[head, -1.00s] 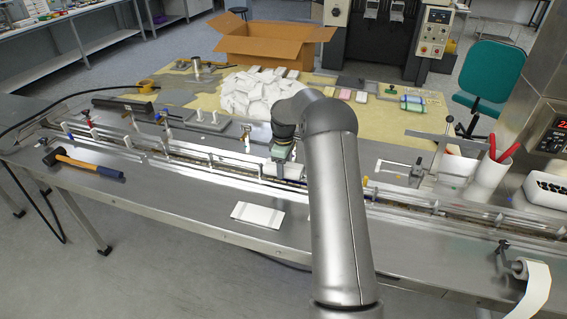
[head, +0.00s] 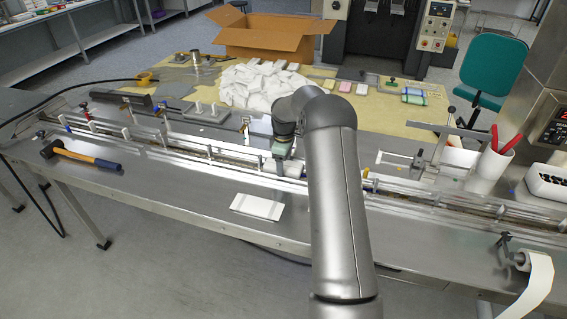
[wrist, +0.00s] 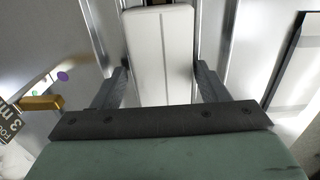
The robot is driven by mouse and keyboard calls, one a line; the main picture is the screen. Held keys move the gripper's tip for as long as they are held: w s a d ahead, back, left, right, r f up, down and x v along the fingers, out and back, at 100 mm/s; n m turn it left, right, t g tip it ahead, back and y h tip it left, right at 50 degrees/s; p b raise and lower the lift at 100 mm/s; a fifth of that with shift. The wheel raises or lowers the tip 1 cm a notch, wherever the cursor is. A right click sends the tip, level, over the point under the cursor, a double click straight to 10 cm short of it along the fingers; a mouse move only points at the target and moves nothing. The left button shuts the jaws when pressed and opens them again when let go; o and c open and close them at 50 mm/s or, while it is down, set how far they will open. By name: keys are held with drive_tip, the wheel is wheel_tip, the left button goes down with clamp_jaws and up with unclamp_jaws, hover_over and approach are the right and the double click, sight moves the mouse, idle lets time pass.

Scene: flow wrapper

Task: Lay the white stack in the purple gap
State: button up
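My gripper (wrist: 160,82) points down over the conveyor channel. In the wrist view the white stack (wrist: 160,45) lies lengthwise between its two dark fingers, which appear to be against the stack's long sides. The stack's near end is hidden by the gripper's dark crossbar. In the head view my gripper (head: 283,152) is partly hidden by my arm, and a small white part of the stack (head: 292,168) shows beside it at the channel. The stack is in line with the channel rails.
Metal rails (head: 210,155) run along the conveyor. A flat white plate (head: 257,207) and a hammer (head: 85,156) lie on the steel in front. Behind are a white pile (head: 262,85) and a cardboard box (head: 265,38).

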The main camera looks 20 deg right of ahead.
drive_tip(key=shift+s+a+f, duration=0.25)
drive_tip(key=shift+s+f, duration=0.1)
drive_tip(key=shift+f, duration=0.1)
drive_tip(key=shift+w+r, duration=0.2)
drive_tip(key=shift+r, duration=0.05)
drive_tip(key=shift+r, duration=0.2)
wheel_tip(320, 180, up, 17)
drive_tip(key=b, duration=0.2)
drive_tip(key=shift+f, duration=0.1)
